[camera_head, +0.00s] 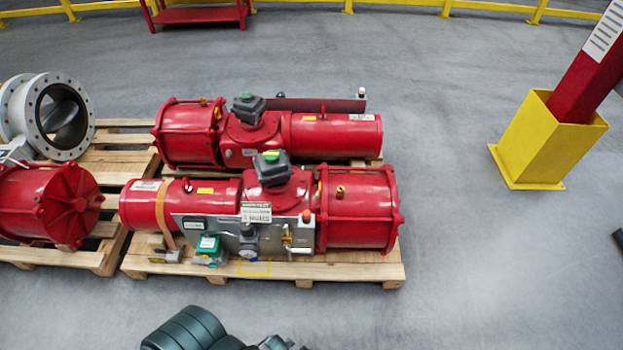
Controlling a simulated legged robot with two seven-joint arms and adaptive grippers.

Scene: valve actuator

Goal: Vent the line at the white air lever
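The front red valve actuator (360,205) lies on a wooden pallet, with a grey control panel (190,222) on its near side. At the panel's right end is a small brass-coloured fitting (287,238) with a short pale lever (299,250) that looks white; it is too small to tell its exact position. A round gauge (249,246) and a green-and-white box (208,246) sit left of it. Dark teal links of my arm show at the bottom edge, well below the panel. No gripper fingers can be made out, and nothing of mine touches the lever.
A second red actuator (335,138) lies behind, and another red actuator (45,202) with a grey flanged valve (60,115) is at left. A red post in a yellow guard (545,145) stands at right.

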